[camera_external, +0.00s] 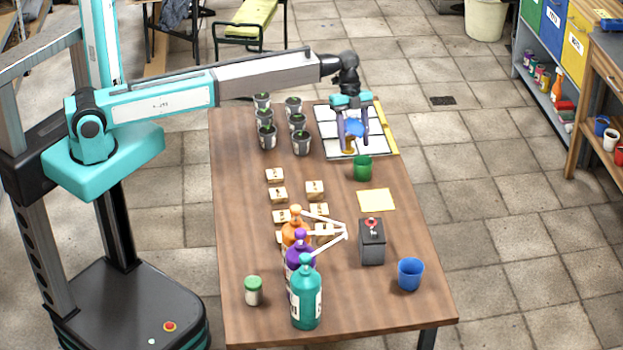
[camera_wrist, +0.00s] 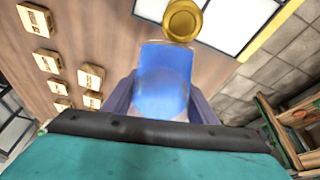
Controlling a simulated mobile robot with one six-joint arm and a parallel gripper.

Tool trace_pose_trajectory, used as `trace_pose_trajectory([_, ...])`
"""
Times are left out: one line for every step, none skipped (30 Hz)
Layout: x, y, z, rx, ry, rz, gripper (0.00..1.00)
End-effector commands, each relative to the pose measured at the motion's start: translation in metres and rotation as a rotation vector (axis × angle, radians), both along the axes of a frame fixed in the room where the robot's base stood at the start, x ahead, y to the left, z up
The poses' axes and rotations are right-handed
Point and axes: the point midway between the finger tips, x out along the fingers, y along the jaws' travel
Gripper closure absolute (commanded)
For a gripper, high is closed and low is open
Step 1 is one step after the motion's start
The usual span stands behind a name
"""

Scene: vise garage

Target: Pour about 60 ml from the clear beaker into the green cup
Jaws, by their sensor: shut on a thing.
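The clear beaker (camera_wrist: 163,82) holds blue liquid and sits between the fingers of my gripper (camera_wrist: 162,100). In the external view my gripper (camera_external: 352,122) is shut on the beaker (camera_external: 354,128) over the near part of the white gridded board. Whether the beaker is tilted or touches the board is hard to tell. The green cup (camera_external: 362,168) stands upright on the table just in front of the board, nearer the camera than the beaker and slightly right of it. What is inside the cup is not clear. The cup does not show clearly in the wrist view.
A brass round object (camera_wrist: 182,20) is close to the beaker, also seen on the board (camera_external: 348,150). Several potted plants (camera_external: 302,142) stand left of the board (camera_external: 330,116). Wooden blocks, pump bottles (camera_external: 306,296), a dark box (camera_external: 371,242) and a blue cup (camera_external: 410,274) occupy the near table.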

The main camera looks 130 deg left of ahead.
Motion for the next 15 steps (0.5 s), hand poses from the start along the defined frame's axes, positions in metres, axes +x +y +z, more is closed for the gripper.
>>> trace_pose_trajectory([0.0003, -0.0001, 0.0001, 0.004, 0.006, 0.000, 0.76])
trace_pose_trajectory([0.0001, -0.0001, -0.0002, 0.007, 0.011, -0.001, 0.76])
trace_pose_trajectory([0.0001, 0.0001, -0.0006, 0.009, 0.017, 0.000, 0.76])
trace_pose_trajectory([-0.0001, 0.0001, -0.0008, 0.012, 0.021, 0.000, 0.76])
trace_pose_trajectory([0.0000, 0.0001, -0.0011, 0.014, 0.024, -0.001, 0.76])
trace_pose_trajectory([-0.0002, 0.0001, -0.0015, 0.017, 0.029, -0.001, 0.76])
trace_pose_trajectory([-0.0003, 0.0001, -0.0017, 0.020, 0.034, 0.000, 0.76])
trace_pose_trajectory([-0.0005, 0.0004, -0.0020, 0.022, 0.037, 0.000, 0.76])
trace_pose_trajectory([-0.0005, -0.0004, -0.0023, 0.024, 0.040, 0.000, 0.76])
trace_pose_trajectory([-0.0007, 0.0001, -0.0024, 0.024, 0.040, 0.000, 0.76])
trace_pose_trajectory([-0.0006, -0.0003, -0.0025, 0.024, 0.040, 0.000, 0.76])
trace_pose_trajectory([-0.0004, -0.0005, -0.0024, 0.024, 0.040, 0.000, 0.76])
trace_pose_trajectory([-0.0005, -0.0003, -0.0025, 0.025, 0.041, 0.000, 0.76])
trace_pose_trajectory([-0.0004, -0.0006, -0.0025, 0.025, 0.041, 0.000, 0.76])
trace_pose_trajectory([-0.0003, -0.0008, -0.0026, 0.025, 0.042, 0.000, 0.76])
